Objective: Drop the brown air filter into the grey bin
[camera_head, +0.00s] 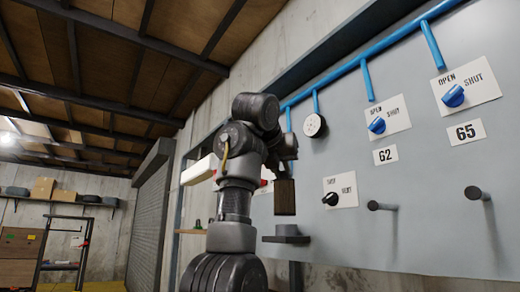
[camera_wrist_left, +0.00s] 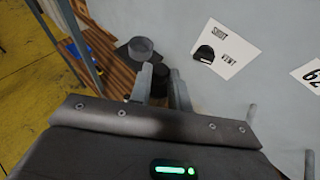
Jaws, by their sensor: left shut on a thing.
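My left gripper (camera_head: 284,172) hangs near the grey wall panel in the head view, its fingers pointing down. It is shut on the brown air filter (camera_head: 285,198), a dark brown block held upright below the fingers. In the left wrist view the two fingers of the left gripper (camera_wrist_left: 163,80) reach forward, with a dark part of what they hold between them. No grey bin can be made out for certain in either view. My right gripper is out of both views.
A grey round cup (camera_head: 287,230) on a dark bracket juts from the panel just below the filter; it also shows in the left wrist view (camera_wrist_left: 140,48). Blue knobs (camera_head: 377,125), a black knob (camera_head: 330,199) and grey pegs (camera_head: 473,193) stick out to the right.

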